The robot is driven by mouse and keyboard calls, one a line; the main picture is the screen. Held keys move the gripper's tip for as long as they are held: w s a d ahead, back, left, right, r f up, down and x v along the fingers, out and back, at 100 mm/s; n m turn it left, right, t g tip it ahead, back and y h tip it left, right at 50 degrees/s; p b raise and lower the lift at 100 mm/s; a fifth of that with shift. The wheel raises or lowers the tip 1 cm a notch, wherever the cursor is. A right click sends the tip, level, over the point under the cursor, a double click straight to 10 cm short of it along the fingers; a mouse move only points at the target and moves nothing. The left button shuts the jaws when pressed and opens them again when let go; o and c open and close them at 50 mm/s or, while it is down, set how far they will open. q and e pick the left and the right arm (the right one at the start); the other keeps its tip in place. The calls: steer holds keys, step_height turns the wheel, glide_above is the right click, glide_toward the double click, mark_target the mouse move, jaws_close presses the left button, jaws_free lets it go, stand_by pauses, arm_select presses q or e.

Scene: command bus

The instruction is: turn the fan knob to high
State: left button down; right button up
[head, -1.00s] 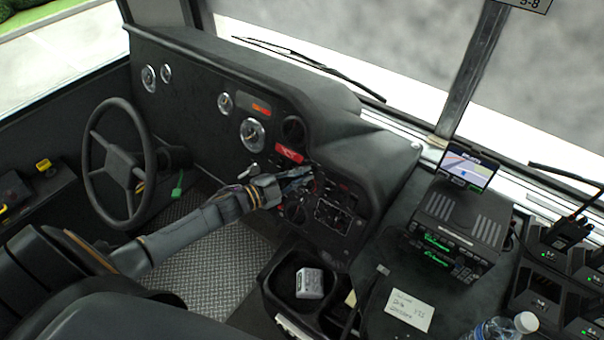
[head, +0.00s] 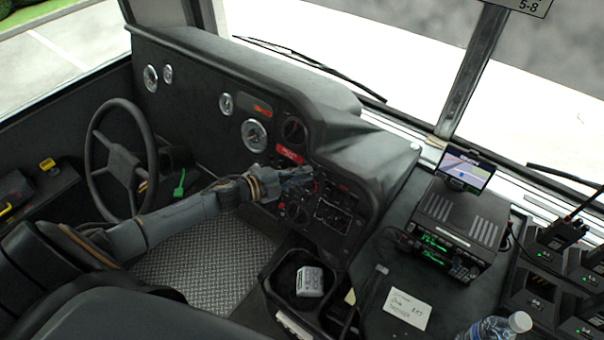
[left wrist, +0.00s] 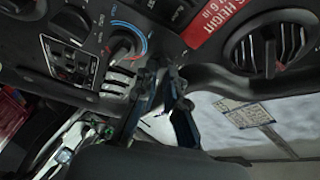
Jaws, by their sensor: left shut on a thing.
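My left gripper (head: 306,178) is at the middle of the dark dash panel, below the red label (head: 288,155). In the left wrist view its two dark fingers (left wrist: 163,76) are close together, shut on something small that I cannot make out. A round knob (left wrist: 121,46) with a white pointer and a red-blue arc is just left of the fingertips and looks clear of them. In the head view my gripper covers this area. Another dark knob (head: 297,211) shows below the gripper. I cannot read which one is the fan knob. My right gripper is not in view.
A round vent (head: 293,130) is above the red label. A switch panel (head: 333,214) is below right of the gripper. The steering wheel (head: 100,165) is left of my arm.

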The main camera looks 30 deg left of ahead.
arm_select(q)
steer(key=c, duration=1.4)
jaws_free()
steer(key=shift+v, duration=6.05)
